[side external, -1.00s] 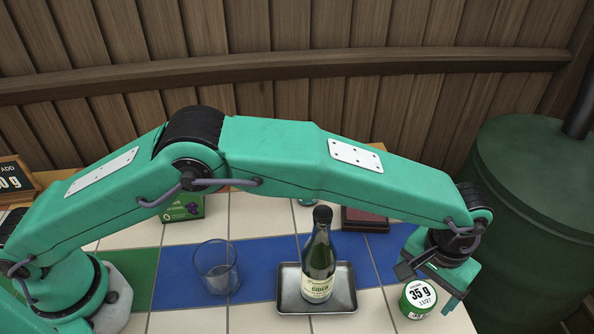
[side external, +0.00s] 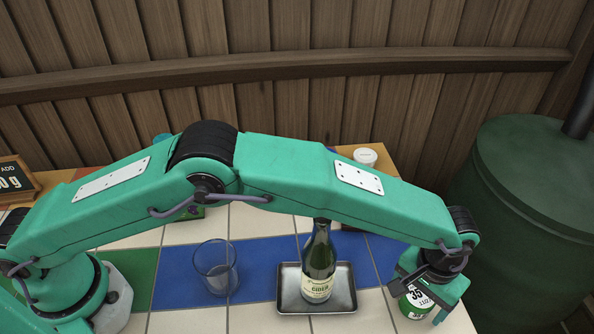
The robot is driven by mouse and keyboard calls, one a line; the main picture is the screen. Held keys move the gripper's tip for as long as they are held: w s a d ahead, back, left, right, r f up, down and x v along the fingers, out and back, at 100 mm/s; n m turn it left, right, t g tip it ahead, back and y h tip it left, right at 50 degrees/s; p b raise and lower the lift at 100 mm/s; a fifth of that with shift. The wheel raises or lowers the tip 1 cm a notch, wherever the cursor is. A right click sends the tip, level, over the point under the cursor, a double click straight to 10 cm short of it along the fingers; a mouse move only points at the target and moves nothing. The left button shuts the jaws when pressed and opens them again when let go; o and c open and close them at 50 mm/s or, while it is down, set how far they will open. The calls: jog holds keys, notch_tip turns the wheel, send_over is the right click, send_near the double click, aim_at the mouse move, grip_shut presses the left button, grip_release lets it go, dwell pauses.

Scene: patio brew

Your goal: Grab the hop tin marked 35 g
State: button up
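Part of the label is hidden by the gripper.
A cider bottle (side external: 318,262) stands on a metal tray (side external: 345,291) left of the tin. An empty glass (side external: 215,268) stands further left. A white-lidded container (side external: 365,156) is at the back. A dark sign (side external: 14,180) stands far left. A green barrel (side external: 530,210) is beyond the table's right edge.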

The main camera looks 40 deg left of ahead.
aim_at(421, 296)
jog(key=c, duration=0.8)
jog(key=shift+c, duration=0.2)
jog(key=shift+r, duration=0.2)
jog(key=shift+r, duration=0.55)
notch_tip(421, 296, up, 3)
jog(key=shift+s, duration=0.15)
jog(key=s+d+r, duration=0.1)
jog(key=s+r, duration=0.5)
jog(key=s, duration=0.5)
jog(key=shift+s+d+r, duration=0.15)
jog(key=shift+d+r, duration=0.15)
jog(key=shift+d, duration=0.05)
